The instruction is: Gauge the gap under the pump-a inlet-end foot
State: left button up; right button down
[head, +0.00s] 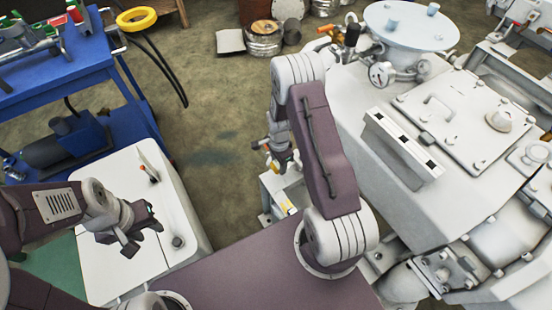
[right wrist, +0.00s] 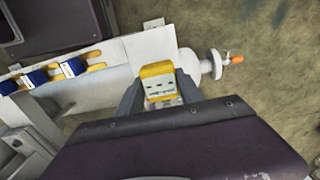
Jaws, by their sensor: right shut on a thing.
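My right gripper (right wrist: 160,92) is shut on a small yellow-topped gauge-like piece (right wrist: 158,70) with a pale, dark-marked lower face. In the head view my right arm reaches down beside the large white pump machine (head: 385,190), and its gripper is mostly hidden. A pale block or ledge (right wrist: 125,50) lies just beyond the held piece in the right wrist view. I cannot tell which part is the inlet-end foot, and no gap shows clearly. My left gripper (head: 138,236) is open and empty above a white cabinet top (head: 110,215).
Blue blocks with yellow tabs (right wrist: 70,67) sit along the pale ledge. A valve-like fitting with an orange tip (right wrist: 220,64) sticks out nearby. A blue cart (head: 75,75) stands at the left, and drums (head: 264,38) stand at the back. Open floor (head: 215,115) lies between.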

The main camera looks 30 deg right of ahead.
jog(key=shift+a, duration=0.1)
jog(key=shift+f+b, duration=1.45)
jog(key=shift+f, duration=0.9)
jog(key=shift+f, duration=0.1)
jog(key=shift+f+b, duration=0.3)
jog(key=shift+f, duration=0.15)
jog(key=shift+d+p, duration=0.3)
jog(key=shift+d, duration=0.15)
